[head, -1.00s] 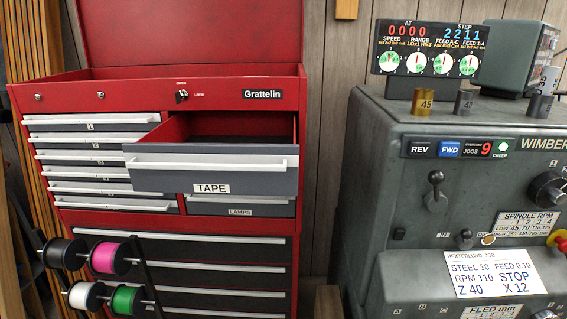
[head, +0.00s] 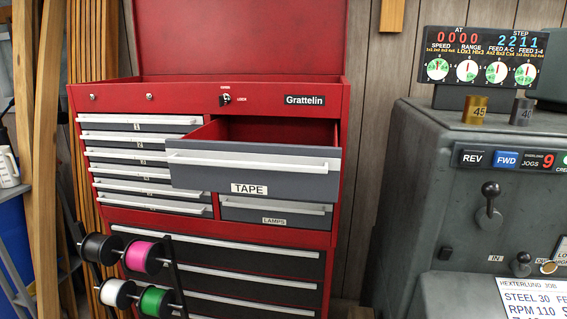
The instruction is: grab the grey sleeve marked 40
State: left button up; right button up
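The grey sleeve marked 40 (head: 521,112) stands upright on top of the grey machine (head: 430,150), at the right of the head view. A brass-coloured sleeve marked 45 (head: 475,111) stands just to its left, with a small gap between them. Both sleeves are in front of the display panel with red and blue digits (head: 483,67). Neither of my grippers shows in the view.
A red tool chest (head: 335,190) stands left of the machine, its TAPE drawer (head: 255,176) pulled out. A rack of coloured spools (head: 142,256) is in front at lower left. Wooden boards (head: 45,130) lean at the left. A job sheet (head: 530,298) is on the machine's front.

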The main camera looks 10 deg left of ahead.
aim_at(522, 111)
jog(key=l+u, duration=0.2)
jog(key=l, duration=1.4)
jog(key=l+u, duration=0.25)
jog(key=l, duration=1.35)
